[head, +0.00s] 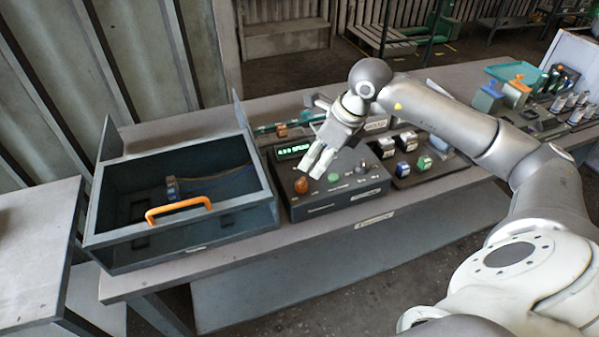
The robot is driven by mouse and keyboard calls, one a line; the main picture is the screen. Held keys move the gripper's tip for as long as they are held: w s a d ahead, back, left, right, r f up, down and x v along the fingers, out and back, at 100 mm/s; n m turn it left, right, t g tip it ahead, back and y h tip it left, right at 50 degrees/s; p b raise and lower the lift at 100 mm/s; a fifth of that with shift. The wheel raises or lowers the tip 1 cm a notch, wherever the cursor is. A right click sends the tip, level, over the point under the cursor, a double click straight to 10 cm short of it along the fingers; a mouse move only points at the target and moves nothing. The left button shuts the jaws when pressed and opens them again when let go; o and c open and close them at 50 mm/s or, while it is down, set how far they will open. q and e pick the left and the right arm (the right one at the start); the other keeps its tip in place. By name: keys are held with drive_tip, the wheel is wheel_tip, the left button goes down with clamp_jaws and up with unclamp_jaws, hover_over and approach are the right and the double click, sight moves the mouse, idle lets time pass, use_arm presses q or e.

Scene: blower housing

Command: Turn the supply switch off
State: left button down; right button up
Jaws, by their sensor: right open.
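A dark control box (330,205) with a lit green display (293,150) sits on the bench. Its sloped top carries an orange knob (301,185), a green button (334,177) and a small grey switch-like part (361,168) at the right. The labels are too small to read, so I cannot tell for certain which control is the supply switch or its position. My right gripper (318,163) is open and empty, with its fingers pointing down over the box near the orange knob and green button. It hides part of the panel. My left gripper is out of view.
An open dark housing (255,215) with an orange handle (180,207) stands left of the box. A tray of coloured blocks (428,177) lies close to its right. Bottles and small parts (578,110) stand at the far right. The bench front edge is clear.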

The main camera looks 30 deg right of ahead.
sight(302, 180)
drive_tip(key=p+x, duration=0.1)
drive_tip(key=x, duration=0.4)
drive_tip(key=shift+s+a+p, duration=0.1)
drive_tip(key=shift+a+p, duration=0.1)
drive_tip(key=shift+p, duration=0.1)
drive_tip(key=x, duration=0.2)
drive_tip(key=shift+w+f+p, duration=0.25)
drive_tip(key=shift+f+p, duration=0.05)
drive_tip(key=shift+w+a+f, duration=0.1)
drive_tip(key=shift+a+f, duration=0.05)
drive_tip(key=shift+f, duration=0.55)
drive_tip(key=shift+w, duration=0.1)
drive_tip(key=shift+c, duration=1.6)
drive_tip(key=c, duration=0.4)
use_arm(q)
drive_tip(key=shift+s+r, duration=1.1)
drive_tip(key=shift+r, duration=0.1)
use_arm(e)
drive_tip(key=shift+c, duration=1.4)
